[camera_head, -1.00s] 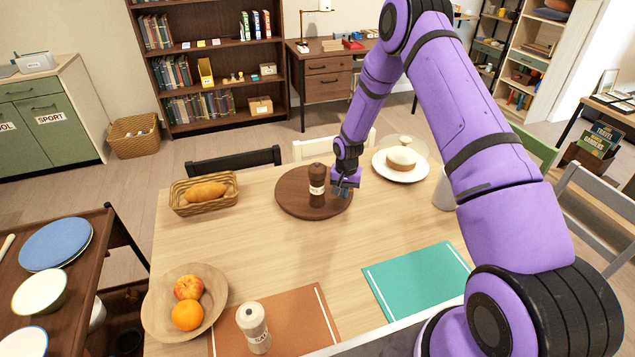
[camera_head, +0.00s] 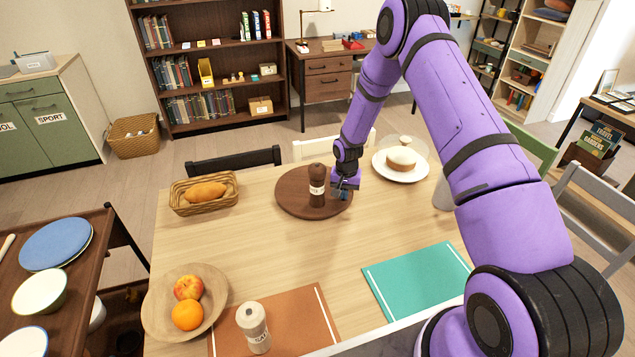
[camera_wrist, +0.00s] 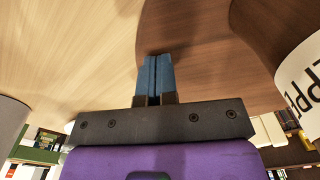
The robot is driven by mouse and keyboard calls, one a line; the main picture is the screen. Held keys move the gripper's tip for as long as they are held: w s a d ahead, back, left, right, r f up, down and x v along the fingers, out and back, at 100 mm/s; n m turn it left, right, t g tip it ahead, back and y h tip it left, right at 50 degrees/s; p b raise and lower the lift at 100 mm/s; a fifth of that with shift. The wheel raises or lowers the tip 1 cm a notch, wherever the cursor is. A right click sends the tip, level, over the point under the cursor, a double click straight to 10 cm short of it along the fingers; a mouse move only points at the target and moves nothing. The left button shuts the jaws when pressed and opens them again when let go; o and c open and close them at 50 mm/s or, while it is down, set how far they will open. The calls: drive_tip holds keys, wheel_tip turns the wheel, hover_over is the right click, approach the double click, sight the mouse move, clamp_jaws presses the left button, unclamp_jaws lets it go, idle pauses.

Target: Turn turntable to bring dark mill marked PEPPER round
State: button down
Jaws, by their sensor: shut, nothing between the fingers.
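A dark brown mill (camera_head: 317,186) with a white label stands upright on the round brown turntable (camera_head: 290,194) at the far side of the table. In the wrist view the mill's label (camera_wrist: 302,84) shows part of the word PEPPER at the right edge. My gripper (camera_head: 343,194) is shut and empty, just right of the mill, at the turntable's right edge. In the wrist view the gripper's blue fingertips (camera_wrist: 154,72) are together over the turntable's rim (camera_wrist: 190,40). I cannot tell whether they touch it.
A covered plate with a cake (camera_head: 401,160) stands right of the turntable. A grey-white object (camera_head: 444,190) is partly behind my arm. A bread basket (camera_head: 204,192), a fruit bowl (camera_head: 160,310) and a pale mill (camera_head: 254,327) are to the left and front. Bare table lies before the turntable.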

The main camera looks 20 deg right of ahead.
drive_tip(key=shift+w+d+f, duration=0.1)
idle(0.3)
drive_tip(key=shift+w+d, duration=0.55)
drive_tip(key=shift+w, duration=0.05)
drive_tip(key=shift+w+r, duration=0.1)
drive_tip(key=shift+r, duration=3.45)
